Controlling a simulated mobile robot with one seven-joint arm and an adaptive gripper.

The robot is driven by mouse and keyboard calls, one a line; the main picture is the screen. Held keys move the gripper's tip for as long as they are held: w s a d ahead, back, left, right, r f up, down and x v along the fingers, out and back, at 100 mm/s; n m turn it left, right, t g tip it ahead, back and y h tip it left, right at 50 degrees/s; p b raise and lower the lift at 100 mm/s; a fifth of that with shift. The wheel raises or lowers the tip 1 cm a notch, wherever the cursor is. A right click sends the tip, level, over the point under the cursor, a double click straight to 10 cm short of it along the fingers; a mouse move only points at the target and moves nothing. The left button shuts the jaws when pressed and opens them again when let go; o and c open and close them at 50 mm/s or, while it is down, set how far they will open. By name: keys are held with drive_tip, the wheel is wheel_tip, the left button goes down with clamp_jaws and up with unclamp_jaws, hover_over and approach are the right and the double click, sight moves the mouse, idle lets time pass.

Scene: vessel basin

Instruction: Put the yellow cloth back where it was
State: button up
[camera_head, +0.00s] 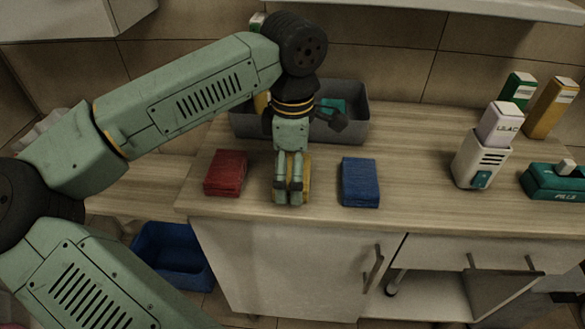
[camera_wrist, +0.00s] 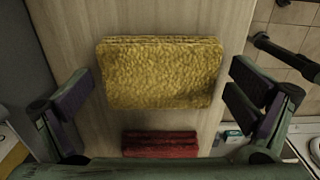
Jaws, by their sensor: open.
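The yellow cloth (camera_head: 306,182) is a folded block on the wooden counter, between a red cloth and a blue cloth. In the head view my gripper (camera_head: 288,198) hides most of it. The wrist view shows the yellow cloth (camera_wrist: 160,72) lying flat between my gripper's spread fingers (camera_wrist: 162,92), with bare counter visible on both sides. The fingers are open and hold nothing.
The red cloth (camera_head: 226,174) lies to the left and the blue cloth (camera_head: 360,182) to the right. A grey basin (camera_head: 352,131) stands behind with items in it. A LILAC dispenser (camera_head: 484,160) and a teal pill box (camera_head: 553,182) stand at the right. A blue bin (camera_head: 172,258) is below.

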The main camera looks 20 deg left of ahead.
drive_tip(key=shift+r, duration=0.1)
wheel_tip(320, 180, up, 12)
drive_tip(key=shift+b, duration=0.4)
idle(0.4)
